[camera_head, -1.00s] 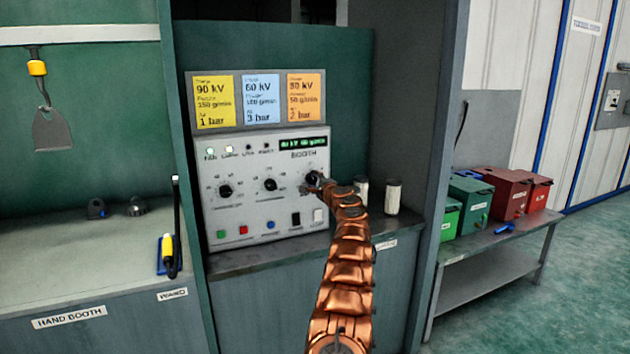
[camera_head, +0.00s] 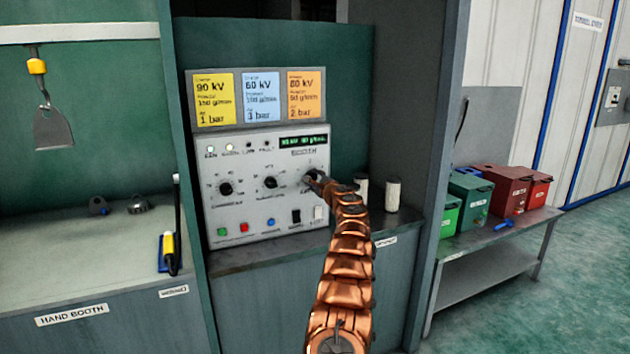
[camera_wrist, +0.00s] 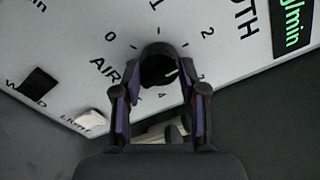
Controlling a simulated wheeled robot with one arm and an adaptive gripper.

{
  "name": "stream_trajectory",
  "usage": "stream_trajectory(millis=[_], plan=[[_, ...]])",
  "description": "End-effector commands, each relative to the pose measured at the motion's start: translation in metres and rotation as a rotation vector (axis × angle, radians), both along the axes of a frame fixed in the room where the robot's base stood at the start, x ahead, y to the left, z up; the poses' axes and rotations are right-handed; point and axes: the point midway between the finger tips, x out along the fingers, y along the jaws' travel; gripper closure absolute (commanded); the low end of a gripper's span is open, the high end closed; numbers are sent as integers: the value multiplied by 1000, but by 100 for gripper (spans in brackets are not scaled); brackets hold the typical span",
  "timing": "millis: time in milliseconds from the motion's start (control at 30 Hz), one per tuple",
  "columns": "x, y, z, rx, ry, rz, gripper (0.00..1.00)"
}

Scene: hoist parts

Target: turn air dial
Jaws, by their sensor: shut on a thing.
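The air dial (camera_wrist: 158,68) is a round black knob with a white mark, on the white panel of the control unit (camera_head: 290,215). Scale numbers surround it in the wrist view, with "AIR" printed beside it. Its white mark points toward the right side of the picture, between the 2 and the higher numbers. My gripper (camera_wrist: 160,88) is shut on the dial, one finger on each side. In the head view my gripper (camera_head: 314,178) hides most of the dial, the rightmost of three.
Two other dials (camera_head: 225,188) (camera_head: 270,182) sit to the left. Buttons and a black switch (camera_head: 296,216) lie below. Setting cards (camera_head: 260,98) stand above. White cylinders (camera_head: 393,194) stand right of the unit, near my arm. Coloured boxes (camera_head: 505,190) sit on a bench farther right.

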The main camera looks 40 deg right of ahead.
Motion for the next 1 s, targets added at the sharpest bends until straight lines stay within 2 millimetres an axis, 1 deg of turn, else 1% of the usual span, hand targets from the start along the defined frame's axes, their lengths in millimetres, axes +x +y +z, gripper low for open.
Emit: stream_trajectory(millis=[100, 133, 333, 733, 1000], plan=[[0, 0, 0, 0, 0, 1, 93], [0, 0, 0, 0, 0, 1, 55], [0, 0, 0, -1, 0, 0, 35], [-1, 0, 1, -1, 0, -1, 34], [-10, 4, 2, -5, 4, -2, 34]])
